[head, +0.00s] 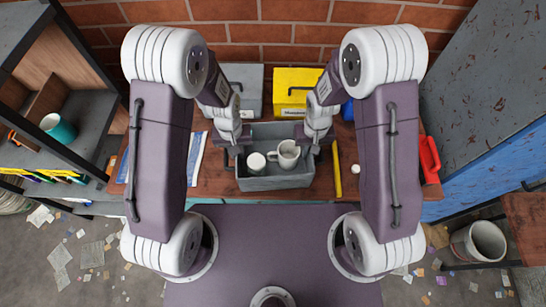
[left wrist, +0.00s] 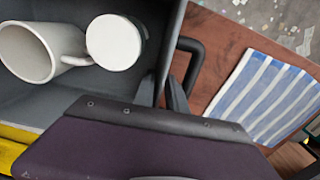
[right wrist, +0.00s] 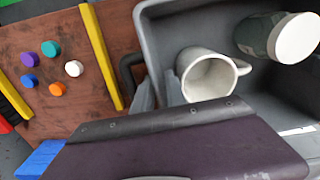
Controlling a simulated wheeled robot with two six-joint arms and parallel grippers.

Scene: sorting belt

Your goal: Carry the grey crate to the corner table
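The grey crate (head: 275,182) sits on the brown workbench in front of me, with a dark handle at each end. It holds a white mug (head: 286,155) and a white-lidded jar (head: 256,163). My left gripper (head: 236,150) is at the crate's left end; in the left wrist view its fingers (left wrist: 168,88) stand apart by the rim, beside the left handle (left wrist: 193,60). My right gripper (head: 314,148) is at the right end; its fingers (right wrist: 158,88) stand apart over the rim, beside the right handle (right wrist: 127,68). Contact with the handles is unclear.
A grey bin (head: 243,80) and a yellow bin (head: 296,80) stand behind the crate. A yellow bar (head: 337,172) and several coloured pucks lie right of it, a striped cloth (head: 196,152) left. A brown table (head: 532,225) shows at the right edge, near a waste bin (head: 478,243).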

